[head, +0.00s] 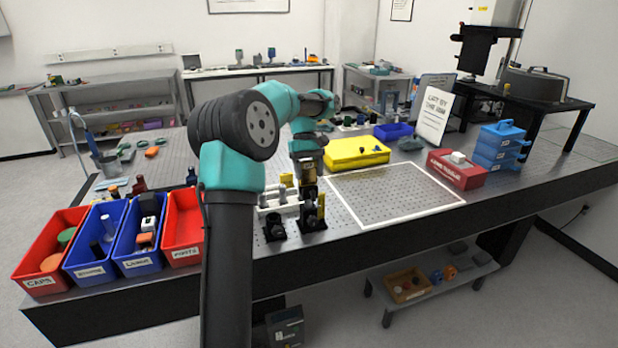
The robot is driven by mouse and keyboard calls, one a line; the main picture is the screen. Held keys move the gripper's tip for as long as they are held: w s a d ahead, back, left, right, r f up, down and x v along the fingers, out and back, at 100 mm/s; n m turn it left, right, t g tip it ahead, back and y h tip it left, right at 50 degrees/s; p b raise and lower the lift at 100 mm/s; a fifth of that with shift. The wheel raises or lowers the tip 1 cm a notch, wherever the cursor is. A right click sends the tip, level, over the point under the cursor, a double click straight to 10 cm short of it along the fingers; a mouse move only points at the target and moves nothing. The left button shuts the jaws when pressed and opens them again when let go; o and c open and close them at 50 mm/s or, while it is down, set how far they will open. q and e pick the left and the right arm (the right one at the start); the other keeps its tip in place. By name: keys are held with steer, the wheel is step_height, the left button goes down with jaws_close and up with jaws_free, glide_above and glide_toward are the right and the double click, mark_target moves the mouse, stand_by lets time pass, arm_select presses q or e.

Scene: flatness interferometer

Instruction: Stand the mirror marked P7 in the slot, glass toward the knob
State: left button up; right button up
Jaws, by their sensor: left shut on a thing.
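My left gripper (308,170) is above the left part of the bench, just behind and above a white rack (283,209). It is shut on a small dark and brass-coloured part, which is too small and too covered by the fingers to identify. In front are two black mounts, one to the left (274,228) and one to the right (313,219), with a yellow piece (321,204) beside the right one. No P7 mark can be read, and I cannot tell the slot or knob apart. My right gripper is out of view.
A white-outlined area (395,195) of the bench is empty. A yellow case (357,152) lies behind it; a red box (456,170), blue drawers (500,147) and a white sign (435,115) stand right. Red and blue bins (184,228) line the front left, near my arm.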

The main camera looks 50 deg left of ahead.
arm_select(q)
steer(key=shift+f, duration=1.1)
steer(key=shift+f, duration=0.1)
steer(key=o, duration=1)
steer(key=shift+c, duration=0.2)
steer(key=v, duration=1.2)
steer(key=shift+d, duration=0.1)
